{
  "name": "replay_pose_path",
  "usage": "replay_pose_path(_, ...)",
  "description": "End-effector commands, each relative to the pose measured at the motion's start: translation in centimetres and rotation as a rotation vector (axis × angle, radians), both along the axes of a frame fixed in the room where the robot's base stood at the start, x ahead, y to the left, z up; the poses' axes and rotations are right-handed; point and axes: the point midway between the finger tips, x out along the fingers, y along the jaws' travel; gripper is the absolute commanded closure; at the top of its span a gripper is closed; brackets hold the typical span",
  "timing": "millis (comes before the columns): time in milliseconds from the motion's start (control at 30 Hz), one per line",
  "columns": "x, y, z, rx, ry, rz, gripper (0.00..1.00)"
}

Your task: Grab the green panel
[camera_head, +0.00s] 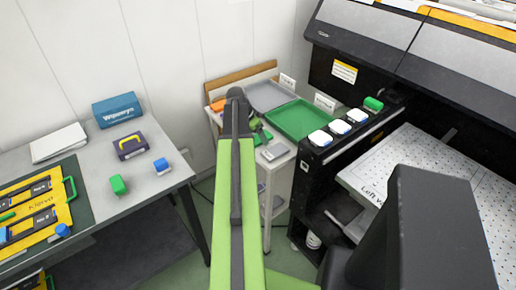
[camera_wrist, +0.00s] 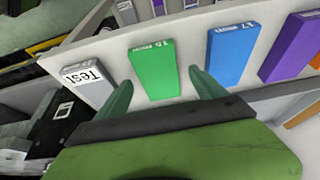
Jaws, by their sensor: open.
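The green panel (camera_wrist: 154,68) is a flat green slab with white marks on its top edge. In the wrist view it lies on a pale surface, in a row with other coloured panels. My gripper (camera_wrist: 163,88) is open, with its two green fingers apart. The panel appears in the gap between them, toward the left finger, and seems to lie beyond the tips. I see no contact.
A grey "Test" panel (camera_wrist: 88,82) lies left of the green one; a blue panel (camera_wrist: 232,54) and a purple panel (camera_wrist: 290,48) lie right. In the head view a green tray (camera_head: 296,119) and a grey tray (camera_head: 270,96) stand close by. A black printer (camera_head: 400,50) bounds the right.

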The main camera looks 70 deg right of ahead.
Motion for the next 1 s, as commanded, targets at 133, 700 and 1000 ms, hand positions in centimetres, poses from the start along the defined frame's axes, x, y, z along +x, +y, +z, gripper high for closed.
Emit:
replay_pose_path(133, -0.18, -0.29, -0.75, 0.0, 0.0, -0.001, 0.2)
replay_pose_path(700, -0.23, -0.29, -0.6, 0.0, -0.001, -0.002, 0.79)
replay_pose_path(1000, -0.25, -0.3, -0.49, 0.0, -0.001, -0.002, 0.86)
